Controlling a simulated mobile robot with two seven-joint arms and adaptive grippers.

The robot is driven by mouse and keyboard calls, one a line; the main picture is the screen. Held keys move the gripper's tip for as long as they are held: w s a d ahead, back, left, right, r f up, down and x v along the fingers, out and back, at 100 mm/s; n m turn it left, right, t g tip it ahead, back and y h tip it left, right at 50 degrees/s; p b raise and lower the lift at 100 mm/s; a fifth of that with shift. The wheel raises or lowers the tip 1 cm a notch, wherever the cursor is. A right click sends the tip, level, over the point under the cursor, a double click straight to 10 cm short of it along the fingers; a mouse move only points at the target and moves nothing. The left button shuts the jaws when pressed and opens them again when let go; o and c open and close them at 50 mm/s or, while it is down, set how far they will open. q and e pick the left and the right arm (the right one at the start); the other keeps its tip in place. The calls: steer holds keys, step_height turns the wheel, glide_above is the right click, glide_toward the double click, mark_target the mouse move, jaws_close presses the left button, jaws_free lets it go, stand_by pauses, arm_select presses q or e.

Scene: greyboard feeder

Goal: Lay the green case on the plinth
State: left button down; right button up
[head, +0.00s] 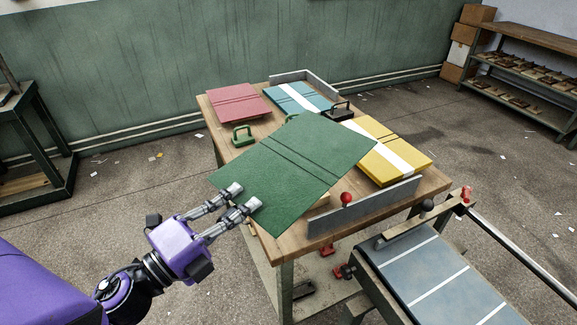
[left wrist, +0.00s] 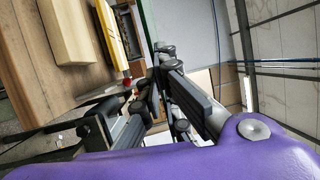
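The green case (head: 300,165) is spread open and flat, with two dark crease lines. It covers the middle of the table and overhangs its front left edge. My left gripper (head: 243,197) has its fingers at the case's near left edge and looks shut on it; in the left wrist view the fingertips (left wrist: 160,65) are close together by a thin green edge (left wrist: 148,25). A pale wooden block, probably the plinth, shows partly under the case (head: 321,201) and in the left wrist view (left wrist: 66,30). I cannot tell whether the case touches it. My right gripper is not in view.
A red case (head: 238,102) and a blue-and-white case (head: 297,98) lie at the back of the wooden table (head: 436,181). A yellow-and-white case (head: 402,163) lies at the right. Grey fences (head: 360,208) edge the table. A conveyor-like unit (head: 425,275) stands front right.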

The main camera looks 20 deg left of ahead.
arm_select(q)
steer(key=shift+w+d+r+p, duration=0.2)
steer(key=shift+d+r+p, duration=0.05)
steer(key=shift+r+p, duration=0.4)
steer(key=shift+d+f+y+p, duration=0.15)
steer(key=shift+f+y+p, duration=0.15)
steer(key=shift+p, duration=0.15)
steer(key=shift+n+g+y, duration=0.3)
steer(key=shift+g+y, duration=0.1)
steer(key=shift+g, duration=0.1)
steer(key=w+a+f, duration=0.2)
steer(key=w+f, duration=0.1)
steer(key=f, duration=0.1)
steer(key=w+a+f+b, duration=0.1)
steer(key=w+a+f, duration=0.1)
steer(key=w+f, duration=0.2)
steer(key=w+a+f, duration=0.2)
steer(key=w+f, duration=0.2)
steer(key=shift+w+a+b, duration=0.25)
steer(key=shift+a+b, duration=0.1)
steer(key=shift+b, duration=0.05)
steer(key=shift+w+a+f, duration=0.2)
steer(key=shift+w+f, duration=0.15)
steer(key=shift+w, duration=0.05)
steer(key=shift+f+b, duration=0.35)
steer(key=shift+f, duration=1.3)
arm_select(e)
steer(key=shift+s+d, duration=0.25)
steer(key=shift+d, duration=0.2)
